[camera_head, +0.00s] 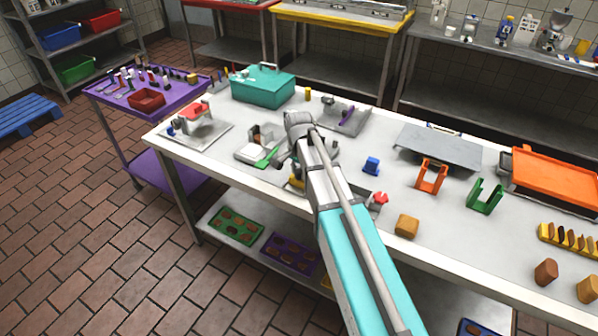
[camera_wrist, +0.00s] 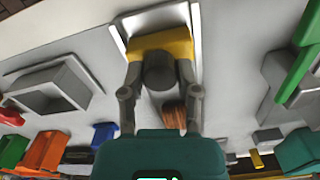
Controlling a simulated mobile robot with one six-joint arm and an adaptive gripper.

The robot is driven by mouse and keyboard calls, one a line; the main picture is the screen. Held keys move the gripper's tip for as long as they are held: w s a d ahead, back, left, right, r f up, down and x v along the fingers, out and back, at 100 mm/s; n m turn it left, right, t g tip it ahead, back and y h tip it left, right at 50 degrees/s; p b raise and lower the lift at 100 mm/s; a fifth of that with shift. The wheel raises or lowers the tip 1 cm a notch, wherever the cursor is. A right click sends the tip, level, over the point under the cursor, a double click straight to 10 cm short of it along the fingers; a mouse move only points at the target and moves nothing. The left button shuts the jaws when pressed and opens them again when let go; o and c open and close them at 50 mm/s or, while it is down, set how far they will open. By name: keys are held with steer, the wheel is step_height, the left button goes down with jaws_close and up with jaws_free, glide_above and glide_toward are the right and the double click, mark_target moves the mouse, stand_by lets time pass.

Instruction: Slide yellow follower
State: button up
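The yellow follower (camera_wrist: 178,42) sits in a white-walled channel at the top centre of the wrist view, with a grey rounded knob (camera_wrist: 160,72) on its near side. In the head view only a bit of yellow (camera_head: 296,182) shows beside my arm, and the rest is hidden. My gripper (camera_wrist: 160,96) is open, its two grey fingers wide apart on either side of the knob. I see no clear contact between fingers and knob. A brown slice-like piece (camera_wrist: 174,112) shows between the fingers, below the knob.
A green-handled item (camera_head: 266,157) and white block lie left of my arm. A blue piece (camera_head: 372,166), a red piece (camera_head: 378,198) and a tan block (camera_head: 407,226) stand to the right. A teal box (camera_head: 262,88) stands at the back left.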

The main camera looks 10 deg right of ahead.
mark_target(299, 171)
jaws_close()
steer(key=w+d, duration=0.3)
steer(key=w, duration=0.1)
steer(key=w+d, duration=0.3)
steer(key=w, duration=0.2)
steer(key=w+d, duration=0.3)
steer(key=w, duration=0.1)
steer(key=shift+w+d, duration=0.15)
steer(key=shift+d, duration=0.15)
steer(key=o, duration=0.6)
jaws_free()
steer(key=shift+w+d, duration=0.1)
steer(key=shift+o, duration=0.5)
steer(key=shift+s, duration=0.2)
steer(key=s+a, duration=0.3)
steer(key=s, duration=0.1)
steer(key=s+a, duration=0.3)
steer(key=s, duration=0.1)
steer(key=s+a+r+p, duration=0.1)
steer(key=s+a, duration=0.3)
steer(key=s, duration=0.1)
steer(key=shift+s, duration=0.1)
step_height(299, 171, up, 13)
steer(key=p, duration=1.3)
